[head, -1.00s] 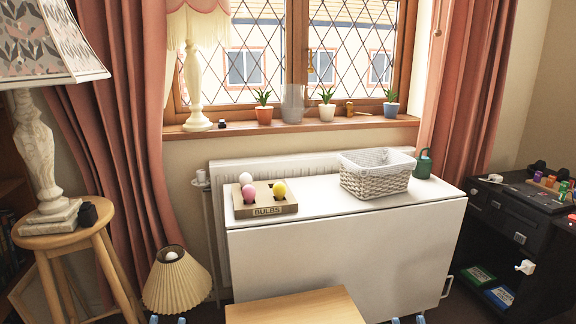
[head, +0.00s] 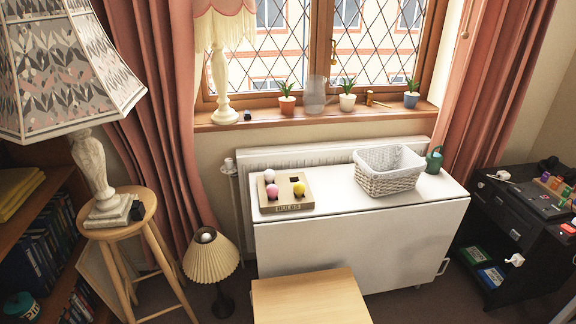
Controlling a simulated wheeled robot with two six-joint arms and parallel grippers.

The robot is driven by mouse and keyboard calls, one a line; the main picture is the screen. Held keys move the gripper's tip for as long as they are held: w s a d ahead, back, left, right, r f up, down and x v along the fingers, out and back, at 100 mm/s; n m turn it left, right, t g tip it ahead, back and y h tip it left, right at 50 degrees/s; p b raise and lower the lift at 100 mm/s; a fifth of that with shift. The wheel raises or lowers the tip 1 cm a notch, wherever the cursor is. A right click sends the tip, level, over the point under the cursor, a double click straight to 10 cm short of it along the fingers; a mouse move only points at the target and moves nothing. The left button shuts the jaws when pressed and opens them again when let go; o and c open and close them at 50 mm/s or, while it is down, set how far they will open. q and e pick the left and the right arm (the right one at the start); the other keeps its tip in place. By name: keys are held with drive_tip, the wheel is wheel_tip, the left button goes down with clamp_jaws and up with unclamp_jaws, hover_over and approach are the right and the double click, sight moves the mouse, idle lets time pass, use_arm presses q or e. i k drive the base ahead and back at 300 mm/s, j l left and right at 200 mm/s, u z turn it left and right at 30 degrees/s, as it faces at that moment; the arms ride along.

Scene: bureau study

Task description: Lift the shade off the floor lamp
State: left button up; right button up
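The floor lamp's cream pleated shade (head: 211,259) is in the lower left of the head view. It sits on a dark base (head: 222,306) that stands on the floor. A pale bulb (head: 206,237) shows through the shade's open top. The lamp is between the wooden stool and the white folding table. Neither of my grippers is in view, and nothing touches the shade.
A wooden stool (head: 118,216) with a patterned-shade lamp (head: 62,75) stands left of the floor lamp. A light wooden tabletop (head: 310,298) is at the front, right of it. The white folding table (head: 350,243) carries a bulb box (head: 286,208) and a wicker basket (head: 389,183).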

sight(211, 261)
drive_tip(key=i+j+z, duration=0.1)
drive_tip(key=j+z, duration=0.9)
drive_tip(key=i+l, duration=0.05)
drive_tip(key=l, duration=0.05)
